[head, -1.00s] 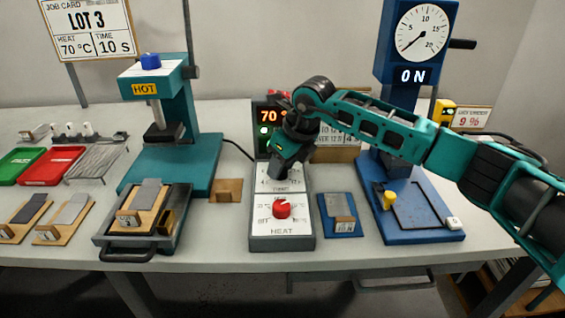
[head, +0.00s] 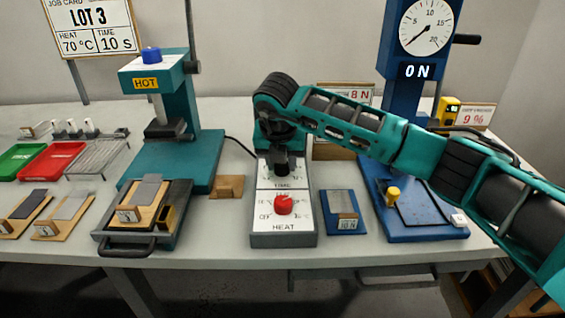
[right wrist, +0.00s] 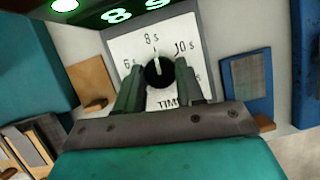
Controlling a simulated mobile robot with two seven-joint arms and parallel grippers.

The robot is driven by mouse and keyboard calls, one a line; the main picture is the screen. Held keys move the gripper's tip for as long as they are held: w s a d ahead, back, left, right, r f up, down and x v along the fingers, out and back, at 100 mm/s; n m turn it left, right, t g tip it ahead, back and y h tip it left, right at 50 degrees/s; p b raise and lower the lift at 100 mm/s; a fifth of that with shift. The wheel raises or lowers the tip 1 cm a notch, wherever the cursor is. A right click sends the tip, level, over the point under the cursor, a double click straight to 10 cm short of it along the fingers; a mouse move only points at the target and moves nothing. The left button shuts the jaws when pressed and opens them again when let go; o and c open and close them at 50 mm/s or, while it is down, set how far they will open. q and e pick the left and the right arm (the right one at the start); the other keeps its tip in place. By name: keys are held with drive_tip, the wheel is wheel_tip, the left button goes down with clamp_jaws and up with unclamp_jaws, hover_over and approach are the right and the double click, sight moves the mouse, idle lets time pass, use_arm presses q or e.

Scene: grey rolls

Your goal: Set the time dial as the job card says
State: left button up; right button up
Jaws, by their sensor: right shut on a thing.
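The job card (head: 92,27) at the back left reads LOT 3, heat 70 °C, time 10 s. The control box (head: 254,228) has a time dial at the back and a red heat dial (head: 283,205) in front. In the right wrist view the black time dial (right wrist: 158,74) sits between the 6 s, 8 s and 10 s marks, its white pointer at about 8 s. My right gripper (right wrist: 160,82) is shut on the time dial, one finger on each side. In the head view my right gripper (head: 281,168) hides most of that dial. My left gripper is out of view.
A teal press (head: 170,90) marked HOT stands to the left, with a handled tray (head: 125,252) in front. A blue force gauge stand (head: 420,75) stands to the right. A blue plate (head: 340,205) lies beside the control box. Green digits show partly in the wrist view.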

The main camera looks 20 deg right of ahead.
drive_tip(key=m+h, duration=0.1)
drive_tip(key=m, duration=0.1)
drive_tip(key=m+g, duration=0.1)
drive_tip(key=m, duration=0.2)
drive_tip(key=shift+w+a+m+h+b, duration=0.15)
drive_tip(key=shift+m+h+b, duration=0.15)
drive_tip(key=shift+h+b, duration=0.1)
drive_tip(key=m+g, duration=0.1)
drive_tip(key=m, duration=0.1)
drive_tip(key=m+g, duration=0.1)
drive_tip(key=m, duration=0.2)
drive_tip(key=shift+w+h, duration=0.1)
drive_tip(key=shift+h, duration=0.2)
drive_tip(key=shift+m, duration=0.3)
drive_tip(key=o, duration=1)
drive_tip(key=shift+o, duration=0.2)
drive_tip(key=shift+r, duration=0.1)
drive_tip(key=w+p+v, duration=0.1)
drive_tip(key=v, duration=1.1)
drive_tip(key=shift+s+a+r, duration=0.3)
drive_tip(key=shift+s+r, duration=0.05)
